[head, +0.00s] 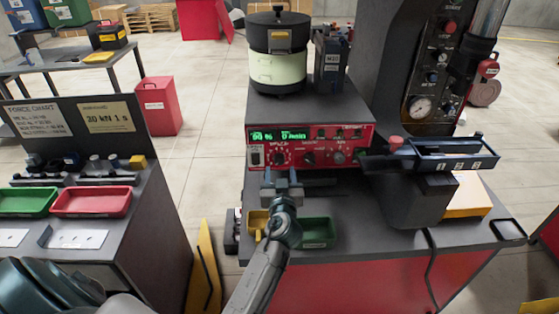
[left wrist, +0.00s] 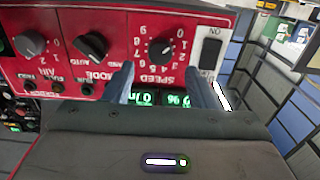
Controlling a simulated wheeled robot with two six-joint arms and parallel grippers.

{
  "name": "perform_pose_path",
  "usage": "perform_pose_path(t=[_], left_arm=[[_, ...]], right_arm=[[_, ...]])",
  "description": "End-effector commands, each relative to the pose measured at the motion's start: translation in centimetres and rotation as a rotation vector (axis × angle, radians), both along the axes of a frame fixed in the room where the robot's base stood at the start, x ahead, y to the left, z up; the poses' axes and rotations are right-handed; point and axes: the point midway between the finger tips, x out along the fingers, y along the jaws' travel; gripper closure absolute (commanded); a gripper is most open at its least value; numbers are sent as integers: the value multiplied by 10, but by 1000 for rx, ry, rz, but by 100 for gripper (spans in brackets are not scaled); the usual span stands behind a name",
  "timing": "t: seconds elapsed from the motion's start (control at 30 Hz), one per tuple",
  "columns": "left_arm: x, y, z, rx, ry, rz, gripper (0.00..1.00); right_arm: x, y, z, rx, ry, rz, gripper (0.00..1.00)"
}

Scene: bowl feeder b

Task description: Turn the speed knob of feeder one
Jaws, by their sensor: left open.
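The feeder's red control panel (head: 310,146) has a lit green display (head: 279,135) and a row of knobs. The speed knob (head: 280,158) is the leftmost, black with a numbered dial; in the left wrist view, which is upside down, the speed knob (left wrist: 160,48) sits above its "SPEED" label. My left gripper (head: 282,176) is open and empty, just below and in front of this knob. In the left wrist view its two fingers (left wrist: 160,78) point at the panel, one on each side of the knob. Contact cannot be seen. My right gripper is not in view.
The mode knob (left wrist: 93,45) and air knob (left wrist: 27,45) are on one side of the speed knob, a black ON switch (left wrist: 211,53) on the other. Yellow (head: 257,222) and green (head: 317,232) bins stand below. A metal-railed tray (head: 455,155) juts out at right.

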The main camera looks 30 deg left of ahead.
Motion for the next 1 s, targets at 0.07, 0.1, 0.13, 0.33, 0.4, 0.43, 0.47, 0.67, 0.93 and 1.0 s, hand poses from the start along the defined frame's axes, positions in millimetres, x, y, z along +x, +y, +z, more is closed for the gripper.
perform_pose_path(t=[0.07, 0.1, 0.13, 0.33, 0.4, 0.43, 0.47, 0.67, 0.93, 1.0], left_arm=[[13, 8, 4, 3, 2, 0, 49], [18, 11, 4, 2, 0, 1, 49], [22, 14, 3, 2, 1, 0, 49], [37, 23, 0, 0, 2, 1, 49], [39, 24, 0, -1, 2, 1, 49], [39, 24, 0, -1, 2, 1, 49], [39, 24, 0, -1, 2, 1, 49], [39, 24, -1, -1, 2, 1, 51], [39, 24, -1, -1, 2, 1, 94], [39, 24, -1, 0, 2, 1, 94]], right_arm=[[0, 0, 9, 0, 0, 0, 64], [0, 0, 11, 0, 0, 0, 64], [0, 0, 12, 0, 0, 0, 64], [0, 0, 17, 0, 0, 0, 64], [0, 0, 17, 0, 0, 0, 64], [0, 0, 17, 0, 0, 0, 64], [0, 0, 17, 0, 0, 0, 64], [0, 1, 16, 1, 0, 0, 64], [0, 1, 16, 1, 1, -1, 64], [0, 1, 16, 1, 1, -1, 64]])
